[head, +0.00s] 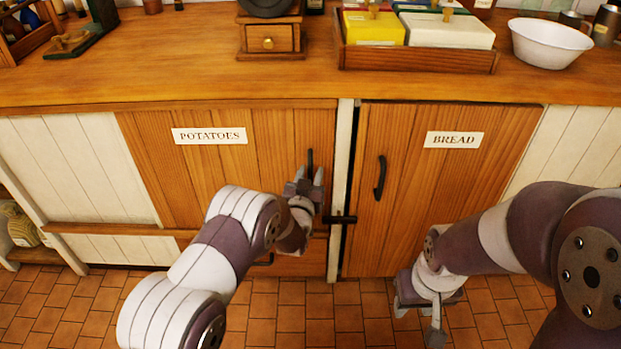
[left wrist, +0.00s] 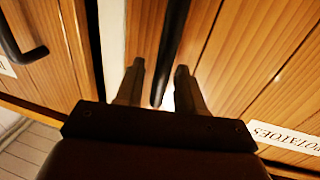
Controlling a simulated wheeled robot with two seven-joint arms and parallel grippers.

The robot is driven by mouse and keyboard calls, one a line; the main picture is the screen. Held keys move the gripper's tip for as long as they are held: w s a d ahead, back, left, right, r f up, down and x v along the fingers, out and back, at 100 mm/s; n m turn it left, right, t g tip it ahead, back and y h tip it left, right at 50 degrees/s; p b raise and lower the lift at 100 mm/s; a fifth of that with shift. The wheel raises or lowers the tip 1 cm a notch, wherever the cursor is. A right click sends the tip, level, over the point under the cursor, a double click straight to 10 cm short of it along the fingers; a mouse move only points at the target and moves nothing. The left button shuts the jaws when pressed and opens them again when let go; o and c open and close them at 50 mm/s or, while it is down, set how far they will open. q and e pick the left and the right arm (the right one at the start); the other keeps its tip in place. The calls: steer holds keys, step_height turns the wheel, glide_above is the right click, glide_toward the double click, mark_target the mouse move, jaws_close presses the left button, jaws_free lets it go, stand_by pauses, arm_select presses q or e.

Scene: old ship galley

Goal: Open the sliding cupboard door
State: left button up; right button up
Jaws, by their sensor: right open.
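The wooden door labelled POTATOES (head: 190,175) sits in the cupboard front left of a white post, with its right edge by the post. Its dark upright handle (head: 310,160) is near that edge; the handle also shows in the left wrist view (left wrist: 173,45). My left gripper (head: 303,182) is in front of the handle. Its two fingers are apart, and in the left wrist view the handle's end shows between them. I cannot tell whether they touch it. My right gripper (head: 425,312) is open and empty, low above the floor in front of the BREAD door.
The BREAD door (head: 430,180) with a dark handle (head: 380,178) is right of the post. A dark latch bar (head: 340,219) crosses the post low down. A wooden rail (head: 100,229) runs left of the POTATOES door. The counter (head: 170,60) above holds boxes and a bowl (head: 550,42).

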arm_select(q)
steer(key=shift+w, duration=0.2)
jaws_close()
steer(key=shift+a, duration=0.1)
steer(key=a, duration=1.5)
steer(key=shift+a+p, duration=0.2)
steer(key=shift+p, duration=0.1)
steer(key=a+b, duration=0.2)
steer(key=a, duration=1.7)
steer(key=shift+a, duration=0.2)
jaws_free()
